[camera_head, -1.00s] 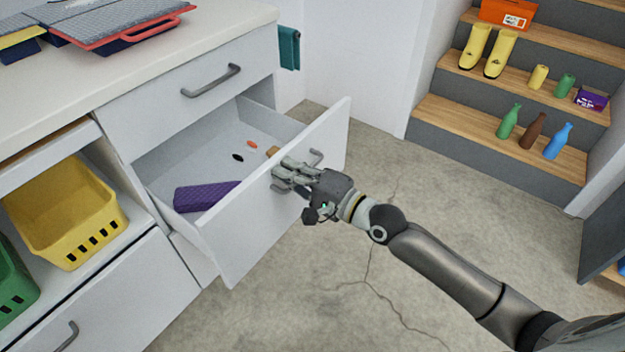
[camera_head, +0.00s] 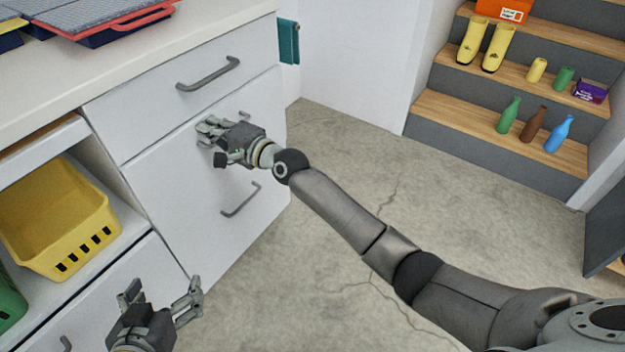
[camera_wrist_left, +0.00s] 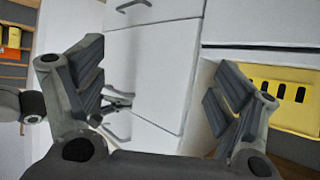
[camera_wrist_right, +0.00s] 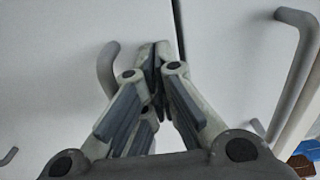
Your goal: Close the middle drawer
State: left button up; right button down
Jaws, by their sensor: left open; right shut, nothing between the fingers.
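The middle drawer front (camera_head: 180,160) sits flush with the white cabinet in the head view; its inside is hidden. Its handle is mostly behind my right gripper (camera_head: 208,130); a bit of it shows at the gripper's upper right. The right gripper is shut and empty, its fingertips at the drawer front near the handle. In the right wrist view the shut fingertips (camera_wrist_right: 155,60) are beside a grey handle (camera_wrist_right: 105,75). My left gripper (camera_head: 162,290) is open and empty, low in front of the cabinet. The left wrist view shows its spread fingers (camera_wrist_left: 160,90) before the cabinet.
The top drawer handle (camera_head: 208,75) is above and the lower handle (camera_head: 241,199) below the right gripper. A yellow basket (camera_head: 60,215) stands in the open shelf at left. Stairs (camera_head: 480,115) with bottles and boots are at the right. The floor (camera_head: 330,200) between is clear.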

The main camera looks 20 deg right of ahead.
pick_arm(q)
jog(key=shift+w+d+r+t+h, duration=0.15)
jog(key=shift+w+r+t, duration=0.15)
jog(key=shift+r, duration=0.15)
jog(key=shift+w+r+t+h, duration=0.15)
jog(key=shift+w+r+t, duration=0.1)
jog(key=shift+r, duration=0.15)
pick_arm(e)
jog(key=shift+w+a+r, duration=0.2)
jog(key=shift+w+r, duration=0.1)
jog(key=shift+w, duration=0.1)
